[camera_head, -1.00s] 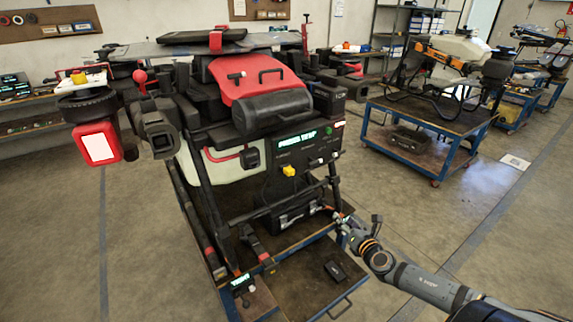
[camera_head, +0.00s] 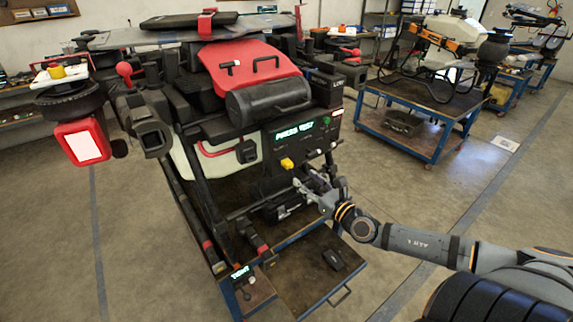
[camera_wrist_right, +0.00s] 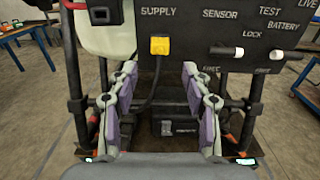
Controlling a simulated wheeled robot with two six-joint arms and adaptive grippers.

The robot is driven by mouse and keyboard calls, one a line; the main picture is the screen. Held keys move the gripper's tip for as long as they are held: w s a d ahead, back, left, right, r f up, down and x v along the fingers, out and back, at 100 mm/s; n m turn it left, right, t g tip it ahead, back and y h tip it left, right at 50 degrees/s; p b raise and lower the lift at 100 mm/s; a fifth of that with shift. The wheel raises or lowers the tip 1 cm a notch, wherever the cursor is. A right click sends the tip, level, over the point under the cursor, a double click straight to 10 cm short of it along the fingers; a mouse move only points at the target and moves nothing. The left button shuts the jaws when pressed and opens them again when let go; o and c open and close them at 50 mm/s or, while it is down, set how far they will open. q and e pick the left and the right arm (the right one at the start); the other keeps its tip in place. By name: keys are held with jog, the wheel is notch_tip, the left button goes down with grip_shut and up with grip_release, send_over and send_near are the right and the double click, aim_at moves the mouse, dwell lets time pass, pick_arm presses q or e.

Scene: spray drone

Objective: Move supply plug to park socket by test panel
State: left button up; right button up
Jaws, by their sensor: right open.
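The yellow supply plug (camera_head: 287,164) sits in the front panel of the drone, and a dark cable hangs from it. In the right wrist view the plug (camera_wrist_right: 159,46) is under the word SUPPLY. The test panel (camera_head: 300,135) carries green lit text in the head view; the wrist view shows its SENSOR, TEST, BATTERY and LOCK labels (camera_wrist_right: 262,30). My right gripper (camera_head: 305,183) is open and empty, just below and right of the plug. In the wrist view its fingers (camera_wrist_right: 158,82) stand wide on either side, with the plug ahead and apart from them. I cannot identify the park socket.
The drone's black legs (camera_head: 205,205) stand on a blue-framed cart (camera_head: 315,285). A dark box (camera_wrist_right: 178,122) lies below the panel. A small black block (camera_head: 333,259) lies on the cart. A second cart (camera_head: 420,145) with another drone stands at the right. The floor between is clear.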

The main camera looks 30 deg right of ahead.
aim_at(290, 166)
jog(key=w, duration=0.2)
jog(key=w+p, duration=0.1)
jog(key=w, duration=0.2)
jog(key=w+p, duration=0.1)
jog(key=w, duration=0.1)
jog(key=shift+w+a+r, duration=0.15)
jog(key=shift+a+r, duration=0.1)
jog(key=shift+r, duration=0.15)
jog(key=shift+w+a+f+p, duration=0.1)
jog(key=shift+w+f+p, duration=0.1)
jog(key=shift+w+p, duration=0.4)
jog(key=shift+w+f, duration=0.2)
jog(key=shift+c, duration=0.4)
grip_shut()
